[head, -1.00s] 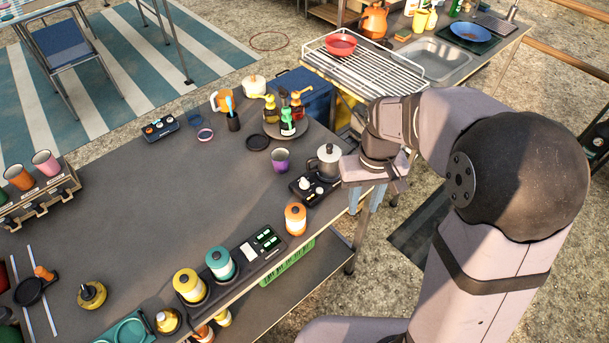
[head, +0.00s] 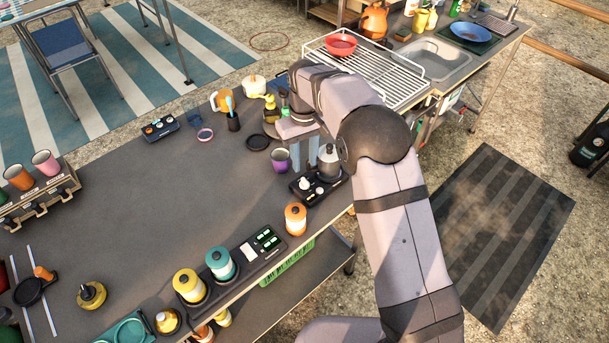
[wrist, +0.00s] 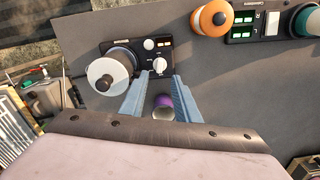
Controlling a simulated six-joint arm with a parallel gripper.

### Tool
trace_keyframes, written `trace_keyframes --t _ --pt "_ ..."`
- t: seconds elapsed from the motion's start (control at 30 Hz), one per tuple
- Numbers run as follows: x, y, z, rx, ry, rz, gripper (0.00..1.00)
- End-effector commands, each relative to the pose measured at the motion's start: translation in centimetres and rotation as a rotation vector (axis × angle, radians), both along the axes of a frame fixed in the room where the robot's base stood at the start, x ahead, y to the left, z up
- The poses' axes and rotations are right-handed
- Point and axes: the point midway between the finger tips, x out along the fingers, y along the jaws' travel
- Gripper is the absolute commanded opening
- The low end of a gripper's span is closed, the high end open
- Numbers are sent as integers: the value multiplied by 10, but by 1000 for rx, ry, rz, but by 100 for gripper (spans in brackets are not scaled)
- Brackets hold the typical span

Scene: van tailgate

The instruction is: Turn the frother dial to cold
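The frother is a black unit (head: 304,197) with a silver jug (head: 329,160) on it, near the table's right edge. Its white dial (head: 304,183) faces up. In the wrist view the dial (wrist: 159,65) lies just beyond my fingertips, in line with the gap between them. My gripper (wrist: 161,77) is open and empty. In the head view my gripper (head: 304,165) hangs above and behind the frother, fingers pointing down. The jug (wrist: 108,75) is left of the fingers in the wrist view. The dial's markings are too small to read.
A purple cup (head: 280,160) stands beside the frother; it shows between my fingers in the wrist view (wrist: 163,103). An orange-and-white canister (head: 296,219) stands in front. Bottles on a round tray are partly hidden behind my arm. The middle of the table is clear.

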Motion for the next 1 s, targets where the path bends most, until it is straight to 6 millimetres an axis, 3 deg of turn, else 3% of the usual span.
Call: trace_keyframes --t 0.27,0.7,1.0 --pt "-1 0 -13 -1 4 -1 29" --pt "-1 -1 -64 -1 1 -1 29" --pt "0 0 -73 1 -1 -1 29"
